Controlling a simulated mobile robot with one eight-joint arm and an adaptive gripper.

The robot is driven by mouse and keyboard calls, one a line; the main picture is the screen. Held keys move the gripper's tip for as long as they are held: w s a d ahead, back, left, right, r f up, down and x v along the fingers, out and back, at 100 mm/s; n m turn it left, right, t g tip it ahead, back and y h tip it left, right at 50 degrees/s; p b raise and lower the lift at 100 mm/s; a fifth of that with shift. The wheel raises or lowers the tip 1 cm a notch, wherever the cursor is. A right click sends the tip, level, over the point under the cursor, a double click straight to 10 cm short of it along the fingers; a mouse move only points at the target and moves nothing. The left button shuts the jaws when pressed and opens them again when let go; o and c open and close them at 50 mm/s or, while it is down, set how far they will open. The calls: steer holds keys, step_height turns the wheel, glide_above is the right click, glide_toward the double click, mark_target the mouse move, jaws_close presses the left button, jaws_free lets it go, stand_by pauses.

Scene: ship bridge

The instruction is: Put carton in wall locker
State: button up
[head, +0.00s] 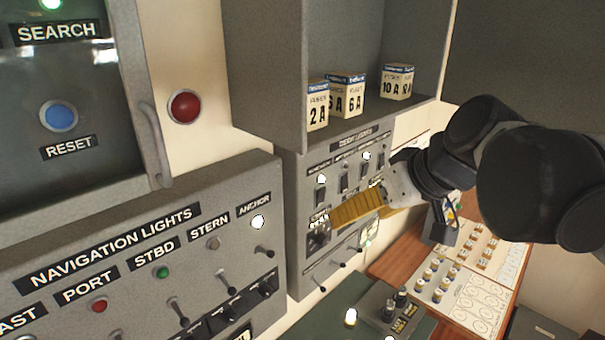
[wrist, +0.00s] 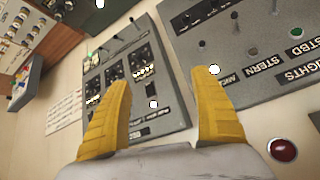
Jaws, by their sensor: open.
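The wall locker is a grey open-fronted cabinet (head: 268,75) on the wall, upper middle of the head view. Several small white fuse cartons with blue tops stand upright on its floor: a 2 A carton (head: 317,113) at the front left, a 6 A carton (head: 354,100) beside it with another partly hidden, and a 10 A carton (head: 397,87) farther right. My gripper (head: 345,212) is below the locker, in front of the lower switch panel. In the wrist view its yellow fingers (wrist: 163,80) are wide apart with nothing between them.
A deck-lights switch panel (head: 340,165) is under the locker. The navigation lights panel (head: 130,265) with toggles is at the left. A red button (head: 185,106) and a door handle (head: 155,145) stick out above it. A desk with a fuse tray (head: 440,275) is at lower right.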

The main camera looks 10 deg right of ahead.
steer(key=s+f+m+h, duration=0.1)
steer(key=s+f, duration=0.3)
steer(key=f, duration=0.3)
steer(key=s+d+f+m+h, duration=0.1)
steer(key=s+f+h, duration=0.1)
steer(key=s+f, duration=0.3)
step_height(320, 180, down, 3)
steer(key=shift+f+m+h, duration=0.15)
steer(key=shift+m+h, duration=0.15)
steer(key=shift+m, duration=0.1)
